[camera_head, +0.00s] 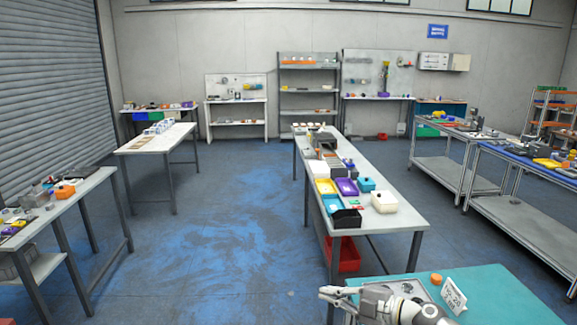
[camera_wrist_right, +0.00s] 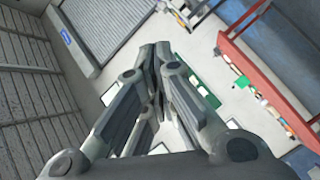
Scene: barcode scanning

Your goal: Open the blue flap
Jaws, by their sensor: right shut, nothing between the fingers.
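My right gripper (camera_head: 329,293) is low in the head view, near the left edge of the teal-topped table (camera_head: 500,290). Its fingers are shut and empty; they also show closed together in the right wrist view (camera_wrist_right: 154,58). No blue flap can be made out for certain. A small teal-blue box (camera_head: 366,184) stands on the long middle table (camera_head: 395,222), well beyond the gripper. A light-blue tray (camera_head: 332,203) lies near it, beside a black bin (camera_head: 346,218). My left gripper is in neither view.
The teal-topped table also bears a white sign (camera_head: 453,296) and an orange item (camera_head: 436,278). A red bin (camera_head: 345,254) sits under the middle table. Other workbenches stand left and right. The blue floor (camera_head: 225,240) left of the middle table is clear.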

